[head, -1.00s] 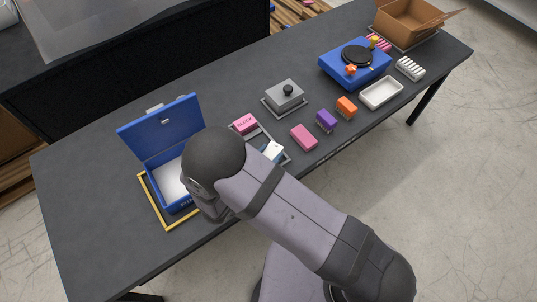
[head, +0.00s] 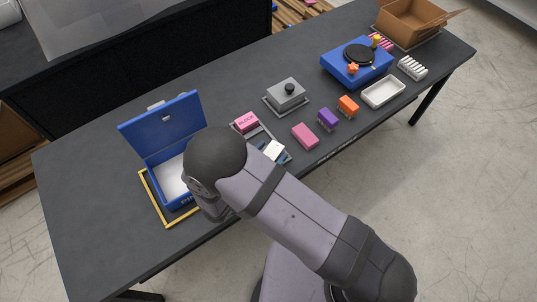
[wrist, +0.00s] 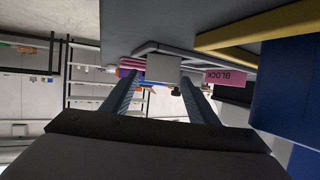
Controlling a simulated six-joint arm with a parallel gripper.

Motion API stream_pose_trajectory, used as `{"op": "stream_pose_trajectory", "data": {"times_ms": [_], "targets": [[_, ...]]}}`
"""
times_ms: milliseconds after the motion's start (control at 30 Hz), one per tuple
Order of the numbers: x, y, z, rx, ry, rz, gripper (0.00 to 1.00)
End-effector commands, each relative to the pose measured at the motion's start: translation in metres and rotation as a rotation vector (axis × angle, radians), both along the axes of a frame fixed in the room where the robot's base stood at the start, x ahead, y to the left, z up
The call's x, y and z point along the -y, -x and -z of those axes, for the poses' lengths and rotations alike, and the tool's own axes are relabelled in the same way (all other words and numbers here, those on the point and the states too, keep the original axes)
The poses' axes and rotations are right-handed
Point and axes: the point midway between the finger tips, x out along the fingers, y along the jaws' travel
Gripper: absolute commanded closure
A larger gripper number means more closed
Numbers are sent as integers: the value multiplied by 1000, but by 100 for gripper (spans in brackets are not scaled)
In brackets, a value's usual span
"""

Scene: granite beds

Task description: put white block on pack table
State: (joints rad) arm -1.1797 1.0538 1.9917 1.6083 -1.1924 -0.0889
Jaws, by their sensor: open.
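The white block (head: 274,149) lies at the front edge of a grey tray (head: 287,163) on the dark table (head: 95,208). In the wrist view the white block (wrist: 163,68) shows pale grey between my fingers, just beyond their tips. My gripper (wrist: 157,90) is open, one finger on each side of the block with gaps between. In the head view my arm hides most of the gripper; bluish fingertips (head: 273,151) show beside the block. I cannot tell whether a finger touches it.
A pink block (head: 246,122) marked BLOCK sits by the tray. An open blue box (head: 165,130) in a yellow frame stands left. A pink block (head: 305,136), purple block (head: 327,119) and orange block (head: 348,106) lie right. A grey lidded box (head: 287,94) stands behind.

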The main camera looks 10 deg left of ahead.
Motion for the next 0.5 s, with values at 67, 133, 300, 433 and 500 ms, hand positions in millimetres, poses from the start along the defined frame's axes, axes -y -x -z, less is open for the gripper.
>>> {"op": "stream_pose_trajectory", "data": {"times_ms": [67, 133, 300, 433, 500], "targets": [[4, 4, 9, -28, 21, -7, 46], [4, 4, 5, -29, 20, -7, 46], [-1, 12, -6, -26, 19, -10, 46], [-10, 31, -16, -22, 14, -11, 46], [-15, 42, -22, -21, 14, -11, 46]]}}
